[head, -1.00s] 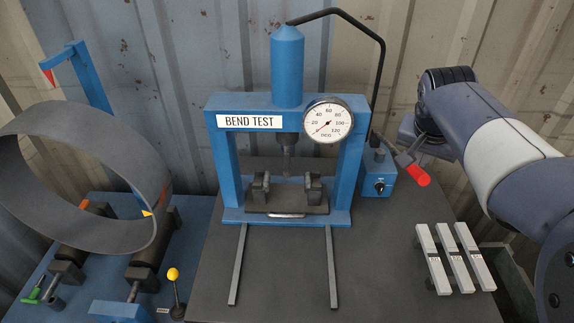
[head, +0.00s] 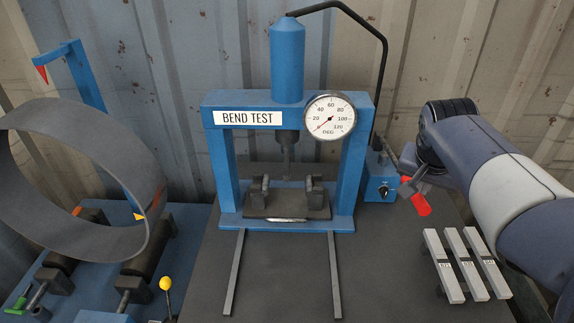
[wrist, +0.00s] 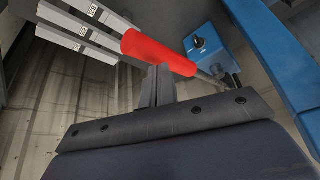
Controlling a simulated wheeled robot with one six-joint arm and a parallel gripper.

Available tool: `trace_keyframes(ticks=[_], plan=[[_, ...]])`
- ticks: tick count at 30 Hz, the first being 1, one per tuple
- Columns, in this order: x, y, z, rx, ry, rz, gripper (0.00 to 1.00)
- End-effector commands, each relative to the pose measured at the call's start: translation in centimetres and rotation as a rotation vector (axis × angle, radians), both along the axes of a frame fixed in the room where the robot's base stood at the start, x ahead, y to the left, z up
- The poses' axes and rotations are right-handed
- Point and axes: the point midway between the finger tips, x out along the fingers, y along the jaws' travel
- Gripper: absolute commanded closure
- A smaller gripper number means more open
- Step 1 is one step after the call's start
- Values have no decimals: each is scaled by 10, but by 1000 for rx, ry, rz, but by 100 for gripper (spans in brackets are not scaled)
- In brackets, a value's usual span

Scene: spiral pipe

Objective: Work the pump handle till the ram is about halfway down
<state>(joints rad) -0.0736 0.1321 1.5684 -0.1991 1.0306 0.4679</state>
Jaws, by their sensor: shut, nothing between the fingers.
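The blue bend-test press (head: 288,65) stands in the middle of the bench. Its dark ram (head: 288,150) hangs above the two dark supports (head: 258,190), with a gap below its tip. The dial (head: 329,117) needle points to the lower left, near the low end. The blue pump (head: 381,185) sits at the press's right foot. Its red handle grip (head: 420,204) points down and right; it also shows in the wrist view (wrist: 150,50). My gripper (head: 410,188) is shut and empty at the handle. In the wrist view, its fingertips (wrist: 160,72) overlap the grip's lower edge; contact is unclear.
Several grey bars (head: 466,264) lie on the bench at the right, below my arm. Two rails (head: 334,275) run forward from the press. A large grey ring (head: 85,180) on rollers stands at the left. A black hose (head: 383,80) arches from the cylinder to the pump.

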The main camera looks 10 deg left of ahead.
Motion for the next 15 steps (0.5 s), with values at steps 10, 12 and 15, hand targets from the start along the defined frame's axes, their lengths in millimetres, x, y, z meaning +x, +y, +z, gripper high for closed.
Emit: trace_keyframes(ticks=[10,12,15], plan=[[-1,0,-12,0,4,-1,100],[-1,0,-19,0,4,-1,100],[-1,0,-28,0,5,-1,100]])
